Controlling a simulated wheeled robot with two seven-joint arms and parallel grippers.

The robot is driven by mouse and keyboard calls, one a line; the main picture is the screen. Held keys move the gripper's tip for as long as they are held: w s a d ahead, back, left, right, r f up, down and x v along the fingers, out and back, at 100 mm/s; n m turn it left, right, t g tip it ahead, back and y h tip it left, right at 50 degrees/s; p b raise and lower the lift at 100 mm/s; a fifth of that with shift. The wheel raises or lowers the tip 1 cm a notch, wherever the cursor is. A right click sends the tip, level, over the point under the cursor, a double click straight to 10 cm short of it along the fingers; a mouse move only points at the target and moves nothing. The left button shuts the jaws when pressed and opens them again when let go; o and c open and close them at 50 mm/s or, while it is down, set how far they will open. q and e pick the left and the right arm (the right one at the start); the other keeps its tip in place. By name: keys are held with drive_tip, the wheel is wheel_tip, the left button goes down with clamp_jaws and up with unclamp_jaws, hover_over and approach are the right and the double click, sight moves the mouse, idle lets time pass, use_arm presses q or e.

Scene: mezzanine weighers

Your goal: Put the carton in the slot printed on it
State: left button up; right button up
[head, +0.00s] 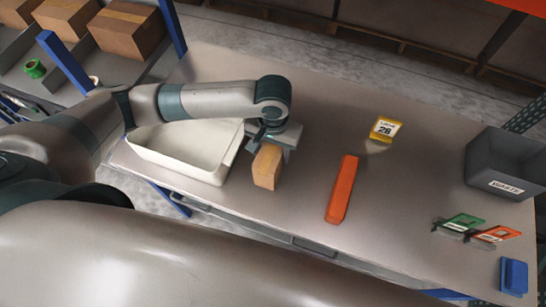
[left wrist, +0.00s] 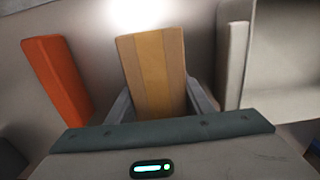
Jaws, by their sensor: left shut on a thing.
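A small brown carton (head: 266,168) with a paler tape stripe is held upright by my left gripper (head: 269,150), just right of the white tray and over or on the table; I cannot tell if it touches the table. In the left wrist view the carton (left wrist: 155,72) sits between the two fingers of my left gripper (left wrist: 162,98), which are shut on it. No print on the carton can be read. A yellow sign (head: 385,129) reading 26 stands on the table at the back, right of the carton. My right gripper is out of view.
An orange bar (head: 342,189) lies right of the carton. The white tray (head: 178,163) is left of it. A grey waste bin (head: 497,181), green (head: 464,220) and orange (head: 499,233) tags and a blue block (head: 514,276) are at the right. The table (head: 410,190) between is clear.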

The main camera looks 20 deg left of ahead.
sight(273, 146)
use_arm(q)
drive_tip(key=shift+f+p, duration=0.45)
drive_tip(key=shift+f, duration=1.25)
drive_tip(key=o, duration=1.4)
drive_tip(key=shift+f, duration=0.15)
wheel_tip(273, 146, up, 11)
drive_tip(key=shift+r+b, duration=0.1)
drive_tip(key=shift+b, duration=1.1)
drive_tip(key=shift+r, duration=0.55)
drive_tip(key=shift+o, duration=0.4)
